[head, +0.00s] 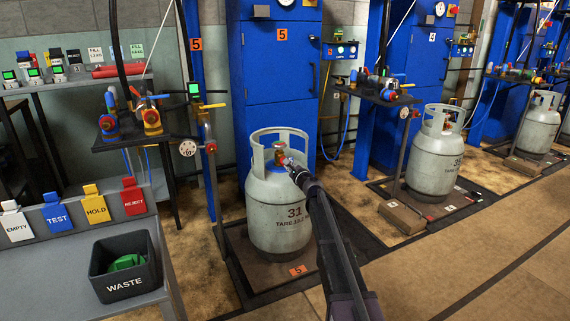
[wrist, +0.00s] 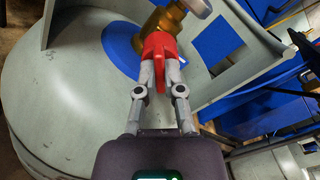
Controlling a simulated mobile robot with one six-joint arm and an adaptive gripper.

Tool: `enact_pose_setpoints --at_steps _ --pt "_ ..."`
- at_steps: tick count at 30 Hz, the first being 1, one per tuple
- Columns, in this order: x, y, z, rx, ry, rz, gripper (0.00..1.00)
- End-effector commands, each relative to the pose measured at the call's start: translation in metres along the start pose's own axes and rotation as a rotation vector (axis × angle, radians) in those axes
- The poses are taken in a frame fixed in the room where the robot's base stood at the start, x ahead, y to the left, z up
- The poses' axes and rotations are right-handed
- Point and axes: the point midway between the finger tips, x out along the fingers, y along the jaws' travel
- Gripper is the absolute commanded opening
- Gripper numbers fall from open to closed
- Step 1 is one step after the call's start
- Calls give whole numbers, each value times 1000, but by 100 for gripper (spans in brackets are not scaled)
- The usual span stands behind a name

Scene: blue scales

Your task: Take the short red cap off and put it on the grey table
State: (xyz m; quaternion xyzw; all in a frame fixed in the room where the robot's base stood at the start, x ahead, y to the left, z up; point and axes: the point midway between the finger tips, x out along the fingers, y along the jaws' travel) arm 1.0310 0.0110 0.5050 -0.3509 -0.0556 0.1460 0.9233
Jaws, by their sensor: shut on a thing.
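The short red cap (wrist: 160,46) is on the side of the brass valve (wrist: 171,21) of a grey gas cylinder marked 31 (head: 274,222). In the wrist view it appears to touch the brass; I see no gap. My gripper (wrist: 160,69) is shut on the cap, one finger on each side of its red tab. In the head view my gripper (head: 291,165) reaches into the cylinder's collar, and the arm hides part of the cylinder's right side. The grey table (head: 70,266) is at the lower left, with free surface left of the bin.
A black WASTE bin (head: 122,279) with a green item inside stands on the table. Coloured tag holders (head: 96,206) line its back. The cylinder's collar (wrist: 270,70) surrounds the valve. A blue post (head: 192,100) and a hose stand (head: 150,135) rise between table and cylinder.

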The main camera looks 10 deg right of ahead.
Motion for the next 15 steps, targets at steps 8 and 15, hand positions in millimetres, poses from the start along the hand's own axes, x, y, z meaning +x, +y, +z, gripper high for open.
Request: enact_pose_setpoints --at_steps 8,15 --pt "0 0 0 -106 0 0 0" --pt "0 0 0 -106 0 0 0"
